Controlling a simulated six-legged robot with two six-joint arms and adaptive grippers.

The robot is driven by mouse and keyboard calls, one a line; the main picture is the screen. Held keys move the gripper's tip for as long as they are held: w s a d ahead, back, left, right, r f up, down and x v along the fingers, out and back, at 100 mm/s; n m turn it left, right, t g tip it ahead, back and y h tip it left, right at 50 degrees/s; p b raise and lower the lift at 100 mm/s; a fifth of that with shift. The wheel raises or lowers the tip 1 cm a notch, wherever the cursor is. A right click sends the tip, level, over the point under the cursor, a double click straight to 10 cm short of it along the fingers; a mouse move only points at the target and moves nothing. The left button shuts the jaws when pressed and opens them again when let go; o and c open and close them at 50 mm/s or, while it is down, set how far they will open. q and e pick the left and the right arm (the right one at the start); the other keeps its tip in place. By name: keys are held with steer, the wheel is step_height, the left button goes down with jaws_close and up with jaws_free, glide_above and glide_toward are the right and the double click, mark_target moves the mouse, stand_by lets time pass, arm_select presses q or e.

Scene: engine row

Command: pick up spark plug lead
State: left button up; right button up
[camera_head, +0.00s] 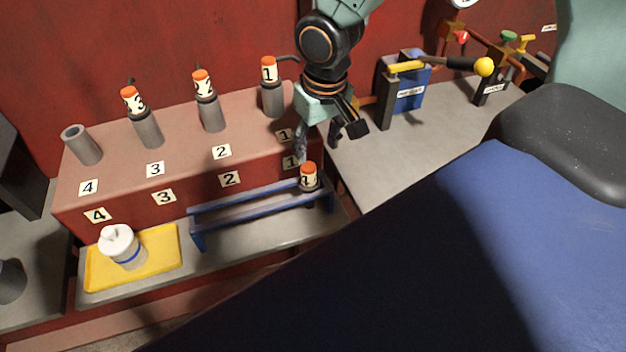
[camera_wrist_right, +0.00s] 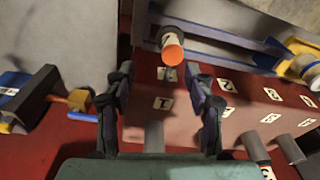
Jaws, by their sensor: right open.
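The spark plug lead (camera_head: 308,176) has an orange top and a white label that looks like a 4. It sits at the right end of the blue rack (camera_head: 255,200); its lower part is partly hidden by the rack. My right gripper (camera_head: 325,142) is open and empty, above and a little behind the lead. In the right wrist view the lead's orange end (camera_wrist_right: 172,50) is ahead, between the lines of the two open fingers (camera_wrist_right: 162,75) but beyond their tips, not touching. My left gripper is not in view.
The engine block (camera_head: 110,185) has several grey tubes; those marked 1, 2 and 3 hold orange-topped leads, and tube 4 (camera_head: 82,145) is empty. A blue lever box (camera_head: 412,85) stands right.

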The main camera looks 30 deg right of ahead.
mark_target(309, 166)
steer(key=a+f, duration=0.1)
steer(key=f, duration=0.2)
steer(key=shift+a, duration=0.35)
steer(key=f, duration=0.3)
steer(key=shift+w+d+f+b, duration=0.15)
steer(key=shift+w+f+b, duration=0.15)
steer(key=shift+f, duration=0.4)
steer(key=shift+s+a+r, duration=0.1)
steer(key=shift+a, duration=0.25)
steer(key=shift+d+f, duration=0.2)
steer(key=shift+d, duration=0.1)
steer(key=c, duration=0.4)
steer(key=shift+a+r, duration=0.15)
steer(key=shift+a, duration=0.05)
steer(key=c, duration=0.6)
steer(key=shift+c, duration=0.6)
steer(key=shift+d, duration=0.15)
jaws_close()
